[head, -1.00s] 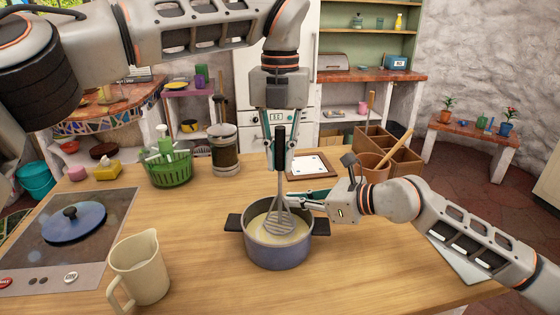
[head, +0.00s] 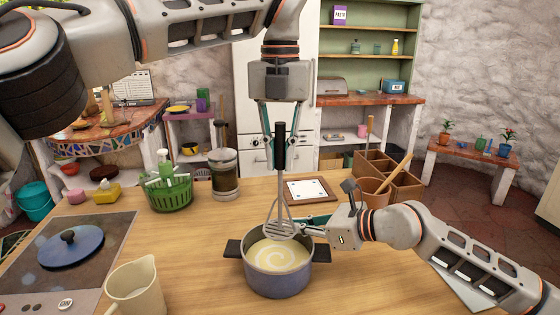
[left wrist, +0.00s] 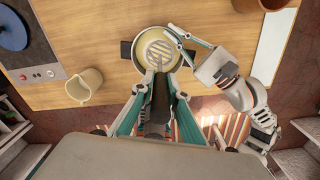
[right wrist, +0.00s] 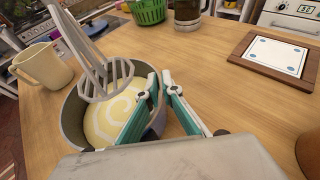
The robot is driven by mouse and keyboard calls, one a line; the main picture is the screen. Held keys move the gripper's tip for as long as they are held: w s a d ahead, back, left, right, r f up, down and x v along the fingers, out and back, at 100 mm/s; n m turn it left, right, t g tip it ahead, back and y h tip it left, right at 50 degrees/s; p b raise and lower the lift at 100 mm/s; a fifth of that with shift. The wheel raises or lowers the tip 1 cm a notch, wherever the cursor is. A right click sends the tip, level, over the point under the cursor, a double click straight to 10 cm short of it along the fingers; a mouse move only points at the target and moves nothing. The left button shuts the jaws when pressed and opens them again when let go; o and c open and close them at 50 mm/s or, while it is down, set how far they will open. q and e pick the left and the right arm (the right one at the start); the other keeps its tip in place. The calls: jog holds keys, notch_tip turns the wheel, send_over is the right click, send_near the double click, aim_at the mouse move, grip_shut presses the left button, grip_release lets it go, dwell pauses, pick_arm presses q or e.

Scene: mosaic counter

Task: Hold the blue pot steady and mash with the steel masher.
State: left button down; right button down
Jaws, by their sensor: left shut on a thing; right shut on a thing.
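The blue pot (head: 279,284) stands upright on the wooden counter with creamy, swirl-marked mash (head: 280,256) in it. The steel masher (head: 279,226) hangs upright above the pot, its wire head clear of the mash. My left gripper (head: 279,140) is shut on the masher's black handle. The masher also shows in the left wrist view (left wrist: 160,48). My right gripper (right wrist: 160,84) is shut on the pot's rim, at its back right in the head view. In the head view its fingertips are partly hidden behind the masher head.
A cream jug (head: 137,288) and a hob with a blue lid (head: 71,248) stand to the left. A green basket (head: 170,195), a glass press (head: 224,175) and a framed tile (head: 306,191) stand behind the pot. A wooden caddy (head: 404,187) is at the back right.

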jog(key=c, duration=2.2)
grip_release()
jog(key=shift+o, duration=0.2)
